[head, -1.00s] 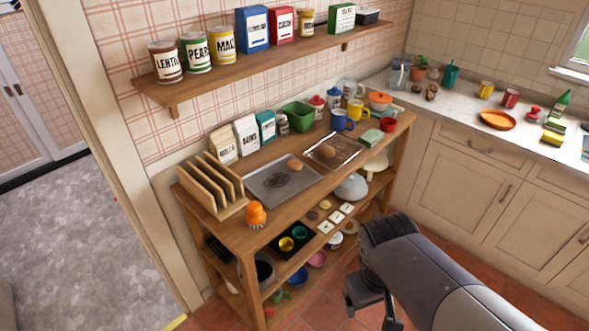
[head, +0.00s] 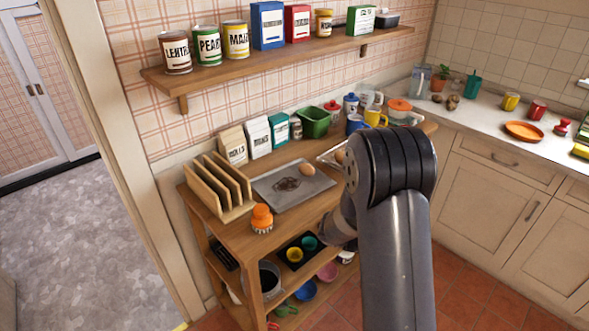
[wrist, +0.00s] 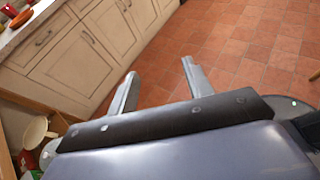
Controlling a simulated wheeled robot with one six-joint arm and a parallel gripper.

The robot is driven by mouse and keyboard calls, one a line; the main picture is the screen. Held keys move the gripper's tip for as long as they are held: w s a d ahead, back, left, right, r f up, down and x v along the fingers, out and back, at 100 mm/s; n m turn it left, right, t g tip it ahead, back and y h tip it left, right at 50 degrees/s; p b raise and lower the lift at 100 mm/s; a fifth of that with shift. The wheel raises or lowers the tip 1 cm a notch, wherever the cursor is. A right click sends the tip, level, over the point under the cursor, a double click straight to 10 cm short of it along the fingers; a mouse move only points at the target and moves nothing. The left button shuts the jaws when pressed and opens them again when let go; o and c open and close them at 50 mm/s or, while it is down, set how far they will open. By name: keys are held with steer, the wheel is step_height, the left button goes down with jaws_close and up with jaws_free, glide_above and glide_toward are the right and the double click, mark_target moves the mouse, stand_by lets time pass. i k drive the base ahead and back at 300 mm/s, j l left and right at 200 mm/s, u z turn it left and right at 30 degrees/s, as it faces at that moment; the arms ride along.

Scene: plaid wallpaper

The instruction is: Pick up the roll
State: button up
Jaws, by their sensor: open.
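A small brown rounded thing, which looks like a roll (head: 307,169), lies on the dark grey baking tray (head: 268,193) on the top of the wooden shelf unit. A second brown rounded thing (head: 339,155) sits to its right, on a wire rack mostly hidden behind my arm. I cannot tell for sure which one is the roll. My gripper (wrist: 160,68) is open and empty in the wrist view, its two fingers apart and pointing over the tiled floor toward the cabinets. In the head view its fingers are hidden behind my arm, right of the tray.
A wooden rack (head: 222,186) and an orange-topped brush (head: 262,218) stand left of the tray. Boxes (head: 257,136), a green tub (head: 314,122) and mugs (head: 376,118) line the back. A wall shelf (head: 290,60) hangs above.

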mark_target(306, 169)
steer(key=i+l+u, duration=0.25)
steer(key=u, duration=0.15)
steer(key=i+l+u, duration=0.2)
steer(key=u, duration=0.2)
steer(key=i+l+u, duration=0.15)
steer(key=l+u, duration=0.25)
steer(key=i+l+u, duration=0.1)
steer(key=l+u, duration=0.25)
steer(key=l, duration=0.15)
steer(key=l+u, duration=0.8)
steer(key=i+l, duration=0.05)
steer(key=l, duration=0.05)
